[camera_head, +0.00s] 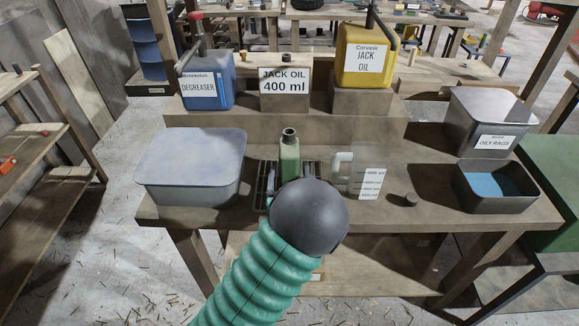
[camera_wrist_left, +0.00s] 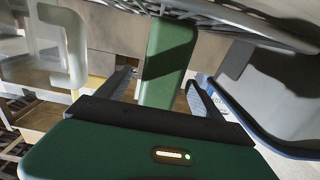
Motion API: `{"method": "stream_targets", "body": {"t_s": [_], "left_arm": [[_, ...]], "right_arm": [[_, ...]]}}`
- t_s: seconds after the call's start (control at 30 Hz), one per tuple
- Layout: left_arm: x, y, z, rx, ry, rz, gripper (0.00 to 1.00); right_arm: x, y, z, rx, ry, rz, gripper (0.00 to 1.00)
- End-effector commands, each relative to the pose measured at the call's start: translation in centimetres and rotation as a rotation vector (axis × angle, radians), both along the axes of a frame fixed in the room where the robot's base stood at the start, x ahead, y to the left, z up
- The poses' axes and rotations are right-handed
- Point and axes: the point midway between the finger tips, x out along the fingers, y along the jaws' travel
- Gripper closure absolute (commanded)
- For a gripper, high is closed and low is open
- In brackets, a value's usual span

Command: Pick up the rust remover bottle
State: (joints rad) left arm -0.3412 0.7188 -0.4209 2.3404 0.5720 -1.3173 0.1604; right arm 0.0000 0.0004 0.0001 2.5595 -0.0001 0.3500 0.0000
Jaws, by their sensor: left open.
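The green bottle (camera_head: 289,160), which I take to be the rust remover, stands upright and uncapped at the middle of the bench. No label on it is readable. It also shows in the left wrist view (camera_wrist_left: 167,60). My left gripper (camera_wrist_left: 160,88) is open, with one finger to each side of the bottle's green body in that view; I cannot tell whether either touches it. In the head view my own arm's dark rounded end hides the lower bottle and most of the gripper. My right gripper is not in view.
A clear handled jug (camera_head: 367,172) and a small dark cap (camera_head: 411,199) are right of the bottle. A grey lidded bin (camera_head: 190,165) is left. The degreaser can (camera_head: 207,82), jack oil sign (camera_head: 285,86) and yellow can (camera_head: 365,55) stand behind. Grey bins (camera_head: 495,190) are far right.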

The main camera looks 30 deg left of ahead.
Motion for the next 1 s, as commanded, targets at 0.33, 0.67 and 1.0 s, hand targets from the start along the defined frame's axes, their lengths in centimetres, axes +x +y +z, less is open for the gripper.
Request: {"method": "stream_targets", "body": {"t_s": [0.33,0.67,1.0], "left_arm": [[3.9,2.6,-0.2,0.000,0.000,0.000,0.24],[3.9,2.6,-0.2,0.000,0.000,0.000,0.46],[3.9,2.6,-0.3,0.000,0.000,0.000,0.90]], "right_arm": [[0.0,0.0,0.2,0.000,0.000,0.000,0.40],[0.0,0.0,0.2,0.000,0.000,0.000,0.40],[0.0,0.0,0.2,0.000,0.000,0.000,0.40]]}}
